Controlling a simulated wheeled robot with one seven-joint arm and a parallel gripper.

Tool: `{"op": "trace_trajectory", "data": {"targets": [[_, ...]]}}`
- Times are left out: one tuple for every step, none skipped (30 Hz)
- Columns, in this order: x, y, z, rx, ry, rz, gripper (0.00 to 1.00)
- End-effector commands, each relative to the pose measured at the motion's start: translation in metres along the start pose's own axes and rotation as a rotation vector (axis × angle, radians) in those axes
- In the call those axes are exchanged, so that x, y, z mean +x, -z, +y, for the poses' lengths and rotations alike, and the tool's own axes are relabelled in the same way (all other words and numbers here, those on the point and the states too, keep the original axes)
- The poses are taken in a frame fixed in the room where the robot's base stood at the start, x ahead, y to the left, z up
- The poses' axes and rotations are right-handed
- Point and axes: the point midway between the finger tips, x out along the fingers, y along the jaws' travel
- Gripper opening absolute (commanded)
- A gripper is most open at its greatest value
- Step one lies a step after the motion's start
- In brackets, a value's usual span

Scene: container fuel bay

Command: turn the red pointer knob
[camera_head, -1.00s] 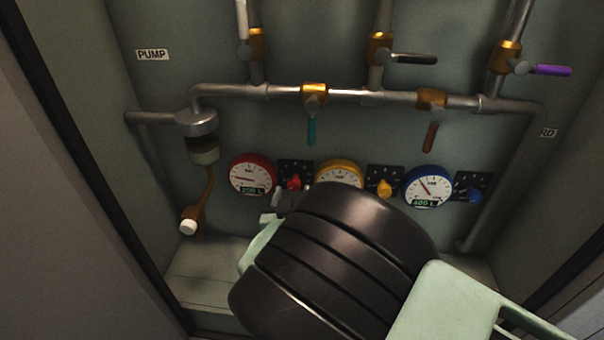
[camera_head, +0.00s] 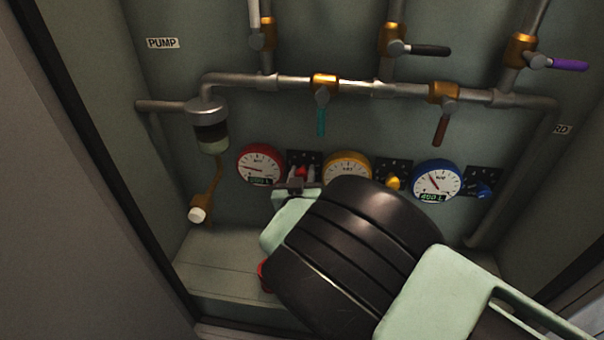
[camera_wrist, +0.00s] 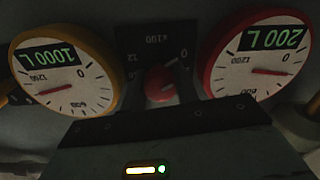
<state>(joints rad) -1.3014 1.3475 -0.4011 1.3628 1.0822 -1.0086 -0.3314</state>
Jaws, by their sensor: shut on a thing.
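The red pointer knob (camera_head: 300,171) sits on a small black dial plate (camera_head: 317,157) between the red-rimmed gauge and the yellow-rimmed gauge. My gripper (camera_head: 298,176) is at the knob, its small grey fingers on either side, shut on it. The wrist view, upside down, shows the red knob (camera_wrist: 160,85) in the middle of its plate, marked x100, 0 and 12. Where the knob points is hard to tell. The red gauge (camera_wrist: 258,65) reads 200 L there.
The yellow gauge (camera_head: 347,166), yellow knob (camera_head: 393,183), blue gauge (camera_head: 437,180) and blue knob (camera_head: 484,190) are to the right. Pipes with lever valves, one teal (camera_head: 320,121), run above. A filter bowl (camera_head: 208,127) hangs left. A red thing (camera_head: 264,275) shows low behind my wrist.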

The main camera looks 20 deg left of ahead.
Motion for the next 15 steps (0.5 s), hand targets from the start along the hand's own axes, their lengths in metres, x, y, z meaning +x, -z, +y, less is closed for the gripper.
{"op": "trace_trajectory", "data": {"targets": [[0.0000, -0.0003, 0.0000, 0.005, 0.000, 0.000, 0.08], [0.0000, -0.0005, 0.0000, 0.009, 0.000, 0.000, 0.08], [0.0001, -0.0007, 0.0000, 0.017, 0.000, 0.000, 0.08], [0.0001, -0.0009, -0.0001, 0.026, 0.000, 0.000, 0.08], [0.0001, -0.0012, -0.0001, 0.036, 0.000, 0.000, 0.08], [0.0002, -0.0016, 0.0000, 0.051, 0.000, 0.000, 0.08], [0.0004, -0.0020, 0.0002, 0.064, -0.001, 0.001, 0.08], [0.0005, -0.0023, 0.0003, 0.081, -0.002, 0.001, 0.08], [0.0003, -0.0027, 0.0000, 0.103, -0.002, 0.002, 0.08], [0.0003, -0.0026, -0.0003, 0.124, -0.001, 0.004, 0.08], [0.0005, -0.0024, -0.0004, 0.143, -0.001, 0.005, 0.08], [0.0006, -0.0030, -0.0002, 0.173, -0.002, 0.005, 0.08], [0.0006, -0.0035, -0.0001, 0.196, -0.002, 0.005, 0.08], [0.0006, -0.0033, -0.0001, 0.220, -0.002, 0.007, 0.08], [0.0004, -0.0033, -0.0005, 0.253, -0.002, 0.008, 0.08]]}}
